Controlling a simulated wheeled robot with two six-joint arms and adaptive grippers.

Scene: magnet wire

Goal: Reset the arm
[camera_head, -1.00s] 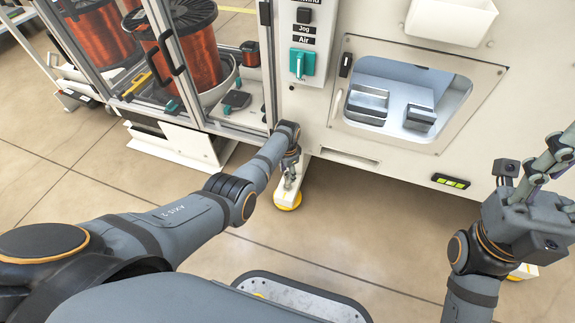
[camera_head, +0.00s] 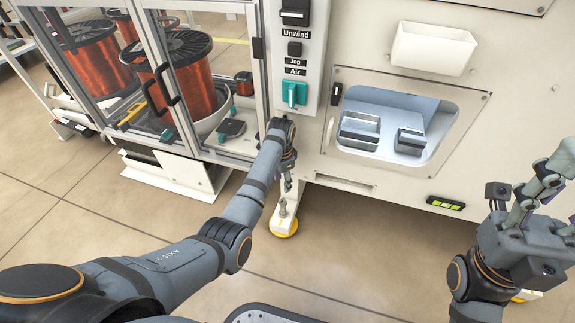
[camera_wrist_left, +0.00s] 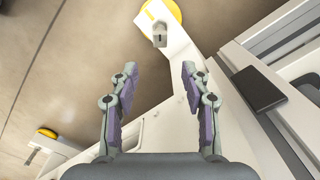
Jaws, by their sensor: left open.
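My left arm (camera_head: 195,255) reaches from the lower left towards the machine front. Its gripper (camera_head: 285,192) points down in front of the machine, small and partly hidden by the wrist in the head view. In the left wrist view the two fingers (camera_wrist_left: 160,70) stand apart with nothing between them. My right gripper (camera_head: 545,195) is raised at the right edge of the head view, its fingers pointing up and partly cut off. I see nothing held in it, but its opening is unclear.
The machine has a control panel (camera_head: 296,60) with a teal switch (camera_head: 294,94), a recessed window (camera_head: 460,118) and a white bin (camera_head: 432,48). Copper wire spools (camera_head: 190,85) stand behind glass doors at left. A yellow-based foot (camera_head: 284,228) is below my left gripper. Floor (camera_head: 130,215) is clear.

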